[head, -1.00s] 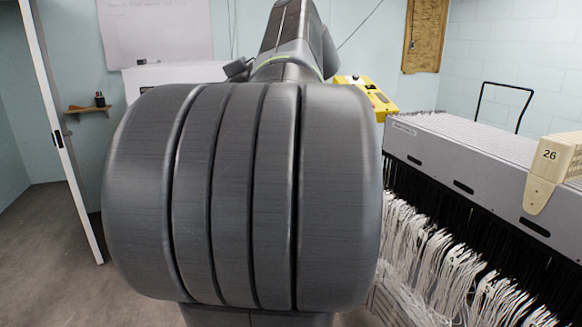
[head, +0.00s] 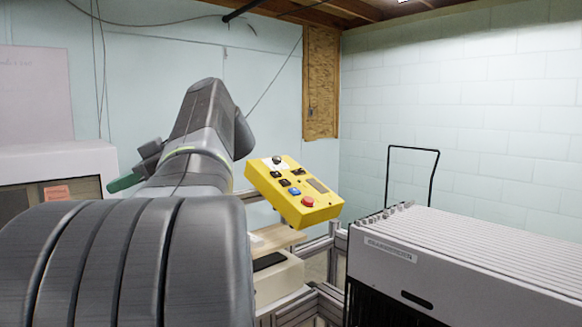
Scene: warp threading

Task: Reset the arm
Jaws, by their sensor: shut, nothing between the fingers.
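My own arm (head: 200,130) rises in the middle left of the head view, behind a large grey ribbed part of my body that fills the lower left. Dark parts and a green tip stick out to the left of the arm; I cannot tell what they are. No gripper fingers can be made out, and the far side of the arm is hidden.
A yellow control box (head: 293,190) with buttons and a red knob stands right of my arm, above a metal frame. A long grey machine (head: 400,262) fills the lower right, with a black handle (head: 436,165) behind it. A pale cabinet (head: 60,160) stands at left.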

